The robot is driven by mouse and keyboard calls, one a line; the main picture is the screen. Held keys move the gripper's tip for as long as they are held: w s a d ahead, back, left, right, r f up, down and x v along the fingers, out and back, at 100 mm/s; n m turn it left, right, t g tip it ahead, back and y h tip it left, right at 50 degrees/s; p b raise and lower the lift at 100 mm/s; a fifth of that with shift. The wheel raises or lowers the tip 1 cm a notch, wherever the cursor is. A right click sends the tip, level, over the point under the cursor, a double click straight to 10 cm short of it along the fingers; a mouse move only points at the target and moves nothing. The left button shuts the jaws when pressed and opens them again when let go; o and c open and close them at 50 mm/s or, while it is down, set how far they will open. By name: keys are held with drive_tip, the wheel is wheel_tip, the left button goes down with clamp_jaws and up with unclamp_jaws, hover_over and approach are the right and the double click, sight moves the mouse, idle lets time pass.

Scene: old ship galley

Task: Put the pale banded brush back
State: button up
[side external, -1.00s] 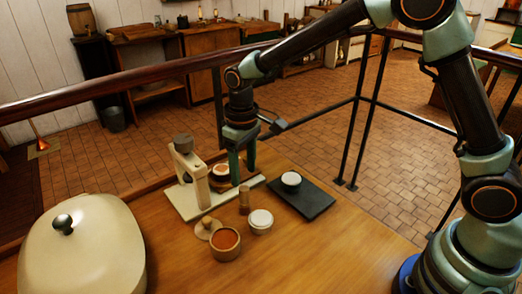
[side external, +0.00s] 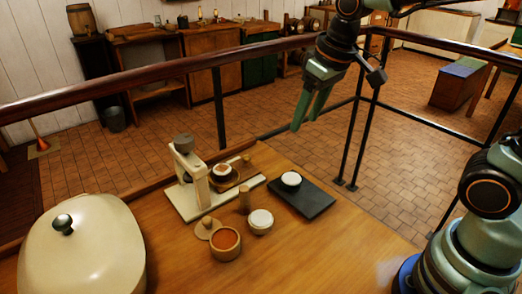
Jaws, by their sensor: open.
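My gripper (side external: 307,108) is open and empty, raised above and beyond the far right of the table, apart from everything on it. I cannot tell for sure which piece is the pale banded brush. A small upright wooden piece (side external: 244,201) stands in the middle of the table, beside the cream stand (side external: 190,206). Another small brownish piece (side external: 247,160) shows at the far end of the stand's base. Any pale band on either is too small to make out. The stand has a dark knob and holds a round wooden piece with a white top (side external: 222,171).
A bowl of reddish-brown contents (side external: 225,244), a knobbed wooden lid (side external: 208,227) and a white-topped jar (side external: 261,221) stand close together. A white-topped cup (side external: 291,179) sits on a black mat (side external: 312,203). A cream domed cover (side external: 85,250) fills the left.

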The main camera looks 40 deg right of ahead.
drive_tip(key=s+d+m+t, duration=0.1)
drive_tip(key=s+d+t, duration=0.1)
drive_tip(key=s+d, duration=0.2)
drive_tip(key=shift+s+d+f, duration=0.15)
drive_tip(key=shift+s, duration=1.1)
